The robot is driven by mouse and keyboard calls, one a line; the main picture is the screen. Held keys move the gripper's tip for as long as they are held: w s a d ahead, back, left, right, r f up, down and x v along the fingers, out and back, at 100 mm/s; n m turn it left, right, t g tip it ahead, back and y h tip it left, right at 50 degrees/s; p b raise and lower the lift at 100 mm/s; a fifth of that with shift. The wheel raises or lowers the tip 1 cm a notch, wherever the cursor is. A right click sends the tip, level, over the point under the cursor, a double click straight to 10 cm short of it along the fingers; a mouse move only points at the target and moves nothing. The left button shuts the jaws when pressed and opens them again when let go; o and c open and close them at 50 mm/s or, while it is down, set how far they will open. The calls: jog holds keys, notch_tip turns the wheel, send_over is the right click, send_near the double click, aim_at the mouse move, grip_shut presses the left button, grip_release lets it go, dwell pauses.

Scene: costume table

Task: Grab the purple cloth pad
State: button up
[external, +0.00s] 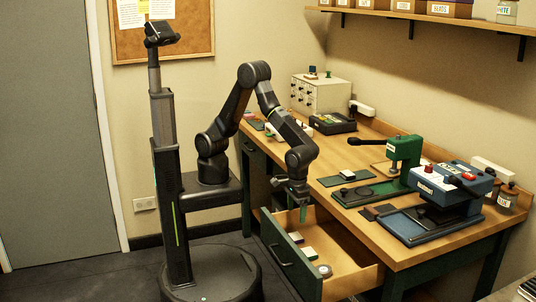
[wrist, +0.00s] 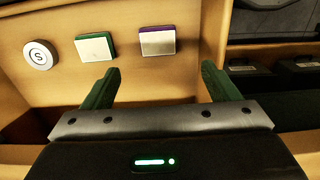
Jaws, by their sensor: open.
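The purple cloth pad (wrist: 158,41) is a small square block with a pale silvery top and a purple edge. It lies in the open drawer (external: 362,281), at the right end of a row of three in the wrist view. In the external view a small pad (external: 296,237) lies just below my gripper (external: 302,213). My gripper's green fingers (wrist: 157,76) are open and empty, pointing down over the drawer. In the wrist view the purple pad lies ahead of the gap between the fingertips, apart from them.
A green-edged square pad (wrist: 95,47) and a round pad marked S (wrist: 40,55) lie beside it. Drawer walls (wrist: 213,35) stand close around the fingers. The bench (external: 400,253) above holds a green press (external: 404,150) and a blue machine (external: 450,185).

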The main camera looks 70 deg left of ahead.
aim_at(296, 236)
notch_tip(296, 236, down, 10)
jog(key=shift+d+f+p, duration=0.1)
jog(key=shift+d+p, duration=0.05)
jog(key=shift+p, duration=0.35)
jog(key=c, duration=1.1)
